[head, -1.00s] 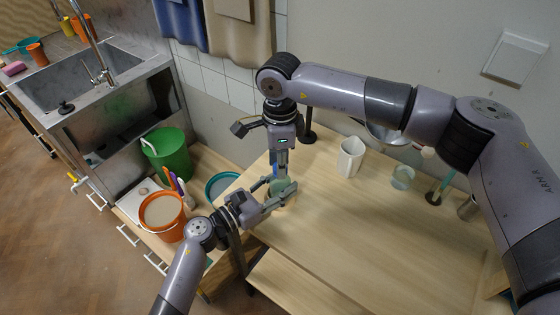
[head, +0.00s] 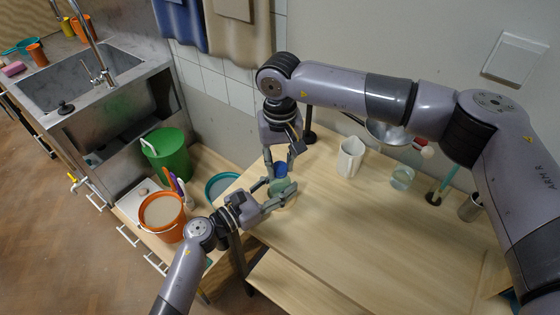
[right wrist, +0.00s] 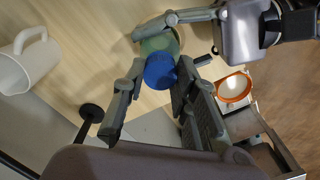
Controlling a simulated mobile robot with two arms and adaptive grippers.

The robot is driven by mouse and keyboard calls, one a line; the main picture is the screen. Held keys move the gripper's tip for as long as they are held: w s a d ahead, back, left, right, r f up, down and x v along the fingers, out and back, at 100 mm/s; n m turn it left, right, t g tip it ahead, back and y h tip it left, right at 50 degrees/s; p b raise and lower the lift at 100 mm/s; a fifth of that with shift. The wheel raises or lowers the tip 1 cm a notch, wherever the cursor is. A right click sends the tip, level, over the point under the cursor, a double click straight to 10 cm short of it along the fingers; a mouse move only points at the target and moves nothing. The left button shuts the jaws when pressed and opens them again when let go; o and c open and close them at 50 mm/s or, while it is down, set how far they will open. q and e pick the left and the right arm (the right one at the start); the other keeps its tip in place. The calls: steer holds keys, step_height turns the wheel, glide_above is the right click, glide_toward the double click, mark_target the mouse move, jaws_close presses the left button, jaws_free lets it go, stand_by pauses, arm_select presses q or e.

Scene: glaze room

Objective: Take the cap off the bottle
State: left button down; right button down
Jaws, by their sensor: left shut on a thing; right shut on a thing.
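A green bottle (head: 284,187) stands near the left end of the wooden table, with a blue cap (head: 281,169) at its top. The right wrist view shows the round blue cap (right wrist: 160,71) in front of the green bottle body (right wrist: 158,42). My left gripper (head: 278,194) reaches in from the left, low down, and is shut on the bottle. My right gripper (head: 280,173) points down from above and is shut on the cap, with a finger on each side of it (right wrist: 157,80). I cannot tell whether the cap has come loose.
A white mug (head: 350,157), a clear glass (head: 402,177) and a metal cup (head: 470,207) stand to the right on the table. An orange bucket (head: 162,214) and a green bin (head: 167,155) stand lower left. The table's middle (head: 370,230) is clear.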

mark_target(280, 166)
steer(key=shift+r, duration=0.2)
stand_by(0.5)
steer(key=shift+r, duration=0.9)
steer(key=shift+r, duration=2.05)
arm_select(q)
steer(key=c, duration=0.8)
jaws_free()
steer(key=shift+c, duration=0.2)
steer(key=v, duration=1.2)
